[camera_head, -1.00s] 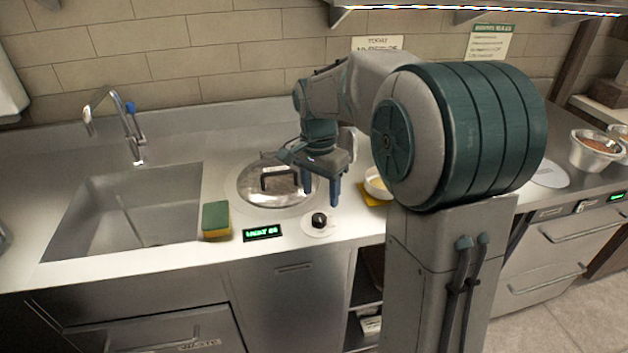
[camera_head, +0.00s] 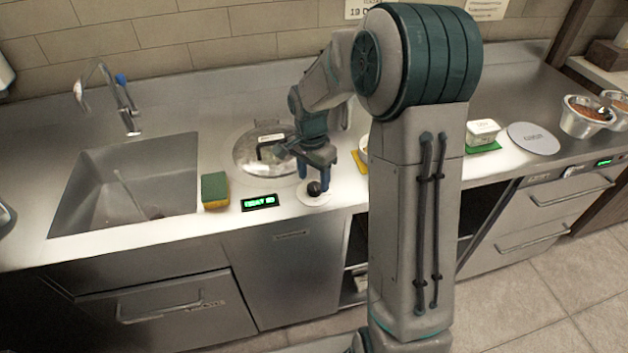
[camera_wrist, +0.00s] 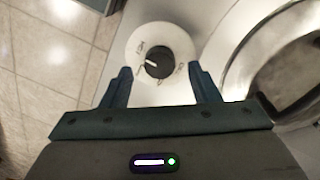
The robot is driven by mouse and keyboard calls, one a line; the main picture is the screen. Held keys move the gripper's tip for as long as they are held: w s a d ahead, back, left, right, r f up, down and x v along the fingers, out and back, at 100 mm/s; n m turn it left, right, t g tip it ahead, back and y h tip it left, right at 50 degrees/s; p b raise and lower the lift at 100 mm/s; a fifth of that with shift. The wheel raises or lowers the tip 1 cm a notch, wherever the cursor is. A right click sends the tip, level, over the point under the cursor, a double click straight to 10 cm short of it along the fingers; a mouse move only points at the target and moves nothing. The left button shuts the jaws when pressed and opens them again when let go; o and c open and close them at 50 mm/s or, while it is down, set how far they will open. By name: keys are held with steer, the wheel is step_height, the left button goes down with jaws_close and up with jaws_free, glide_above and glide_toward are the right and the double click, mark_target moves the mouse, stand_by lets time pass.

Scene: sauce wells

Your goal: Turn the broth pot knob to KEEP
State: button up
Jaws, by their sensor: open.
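The broth pot knob (camera_head: 314,188) is a small black knob on a white round dial plate (camera_head: 318,198) at the counter's front edge. In the wrist view the knob (camera_wrist: 159,63) has a white pointer line, and the markings on its plate (camera_wrist: 138,40) are too small to read. My gripper (camera_head: 317,170) is open above the knob, fingers pointing down. In the wrist view the fingers of my gripper (camera_wrist: 160,80) stand on either side of the knob, apart from it. The broth pot's glass lid (camera_head: 250,150) with a black handle lies behind, partly hidden by my gripper.
A green-lit display (camera_head: 259,202) is left of the knob, beside a green and yellow sponge (camera_head: 214,190). The sink (camera_head: 85,195) lies further left. To the right are a white tub (camera_head: 483,131), a grey disc (camera_head: 533,138) and a metal bowl (camera_head: 583,117).

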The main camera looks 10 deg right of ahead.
mark_target(314, 189)
steer(key=shift+f, duration=1.2)
steer(key=c, duration=1)
steer(key=shift+o, duration=0.2)
